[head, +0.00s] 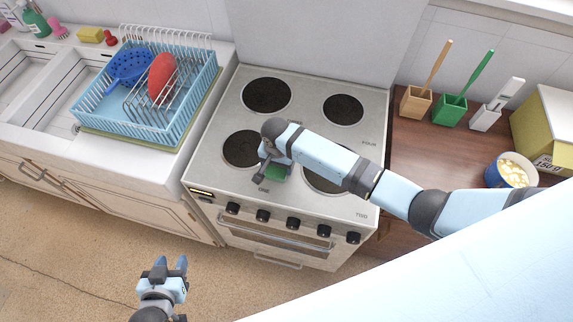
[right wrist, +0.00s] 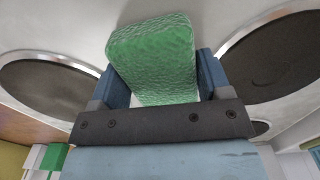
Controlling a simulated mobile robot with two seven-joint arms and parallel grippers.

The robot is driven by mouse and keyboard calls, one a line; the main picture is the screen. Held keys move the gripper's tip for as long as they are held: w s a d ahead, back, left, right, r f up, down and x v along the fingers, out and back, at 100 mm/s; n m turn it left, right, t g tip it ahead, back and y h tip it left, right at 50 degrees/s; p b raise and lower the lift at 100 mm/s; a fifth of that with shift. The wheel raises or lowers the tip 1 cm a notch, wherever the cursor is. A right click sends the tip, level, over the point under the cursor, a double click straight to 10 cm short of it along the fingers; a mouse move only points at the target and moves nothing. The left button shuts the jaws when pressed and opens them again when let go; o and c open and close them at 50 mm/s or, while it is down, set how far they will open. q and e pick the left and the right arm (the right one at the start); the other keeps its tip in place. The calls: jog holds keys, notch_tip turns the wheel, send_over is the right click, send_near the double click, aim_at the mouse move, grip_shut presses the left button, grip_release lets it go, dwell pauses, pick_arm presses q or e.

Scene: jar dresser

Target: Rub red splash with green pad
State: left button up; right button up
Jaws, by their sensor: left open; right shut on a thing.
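The green pad (right wrist: 155,58) is held between the fingers of my right gripper (right wrist: 158,85), which is shut on it. I cannot tell whether the pad touches the surface. I see no red splash in either view; the arm and pad hide part of the stove top. My left gripper (head: 172,268) is open and empty, in front of the cabinets above the floor.
The stove top (head: 305,104) has several dark burners and front knobs (head: 292,223). A blue dish rack (head: 97,113) with a blue colander (head: 129,66) and red plate (head: 162,76) stands left.

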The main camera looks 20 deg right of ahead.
jog(key=shift+w+a, duration=0.35)
jog(key=shift+a, duration=0.45)
jog(key=shift+a+r, duration=0.1)
jog(key=shift+w+a+r, duration=0.1)
jog(key=shift+w+r, duration=0.1)
jog(key=shift+r, duration=0.35)
jog(key=shift+w+a+r, duration=0.1)
jog(key=shift+w+r, duration=0.05)
jog(key=shift+r, duration=0.35)
jog(key=shift+c, duration=0.3)
notch_tip(320, 180, up, 3)
jog(key=shift+s+f, duration=0.15)
jog(key=shift+f, duration=0.05)
jog(key=shift+d+r, duration=0.25)
jog(key=shift+r, duration=0.25)
jog(key=shift+r, duration=0.15)
